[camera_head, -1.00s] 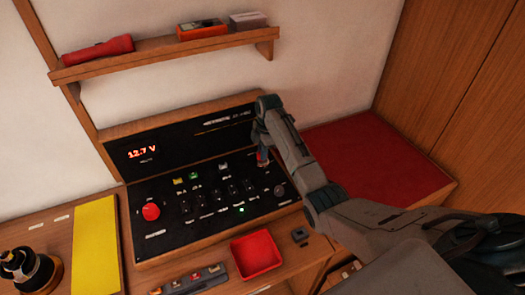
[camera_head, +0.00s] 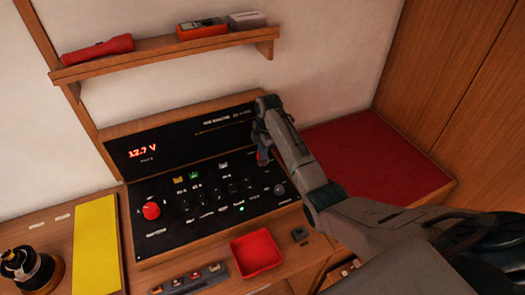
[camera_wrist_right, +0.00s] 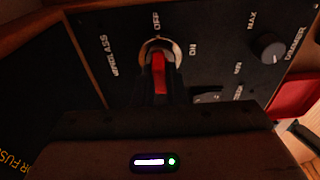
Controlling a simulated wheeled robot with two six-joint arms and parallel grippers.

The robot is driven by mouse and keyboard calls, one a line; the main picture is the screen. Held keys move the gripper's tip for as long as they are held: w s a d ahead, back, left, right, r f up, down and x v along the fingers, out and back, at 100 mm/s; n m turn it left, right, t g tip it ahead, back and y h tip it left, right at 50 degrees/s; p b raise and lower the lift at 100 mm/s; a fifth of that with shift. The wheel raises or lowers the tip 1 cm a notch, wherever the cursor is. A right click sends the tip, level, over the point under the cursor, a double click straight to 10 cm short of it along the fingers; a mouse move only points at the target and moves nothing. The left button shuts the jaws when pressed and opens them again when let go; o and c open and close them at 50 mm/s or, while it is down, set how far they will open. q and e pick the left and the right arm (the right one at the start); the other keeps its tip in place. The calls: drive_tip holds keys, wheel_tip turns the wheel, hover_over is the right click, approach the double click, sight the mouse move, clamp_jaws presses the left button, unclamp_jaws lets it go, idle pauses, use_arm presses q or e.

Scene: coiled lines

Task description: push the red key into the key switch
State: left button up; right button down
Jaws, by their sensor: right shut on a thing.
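My right gripper (camera_head: 263,150) is shut on the red key (camera_wrist_right: 159,73) at the right part of the black switch panel. A bit of the key's red also shows at the fingertips in the head view (camera_head: 262,157). In the right wrist view the key lies in front of the key switch (camera_wrist_right: 175,46), a round metal ring on the panel, and overlaps its lower middle. The key's tip is hidden, so I cannot tell how deep it sits. My left gripper is out of view.
The black panel (camera_head: 165,228) carries several toggles, a red knob (camera_head: 151,210) and a dimmer knob (camera_wrist_right: 268,46). A red tray (camera_head: 257,252) stands in front of it. A shelf (camera_head: 160,54) hangs above. A red cushion (camera_head: 375,165) lies to the right.

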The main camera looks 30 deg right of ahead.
drive_tip(key=shift+f, duration=0.3)
drive_tip(key=c, duration=1.4)
unclamp_jaws()
drive_tip(key=r+b, duration=0.1)
drive_tip(key=r, duration=0.1)
drive_tip(key=r+b, duration=0.1)
drive_tip(key=r, duration=0.2)
drive_tip(key=r+b, duration=0.1)
drive_tip(key=r, duration=0.1)
drive_tip(key=shift+d+r+b, duration=0.3)
drive_tip(key=shift+d, duration=0.1)
wheel_tip(320, 180, up, 2)
drive_tip(key=shift+r+p, duration=0.1)
drive_tip(key=shift+p, duration=0.6)
drive_tip(key=shift+s+d+r, duration=0.1)
drive_tip(key=shift+d+r, duration=0.05)
drive_tip(key=shift+r, duration=0.4)
drive_tip(key=shift+f, duration=0.2)
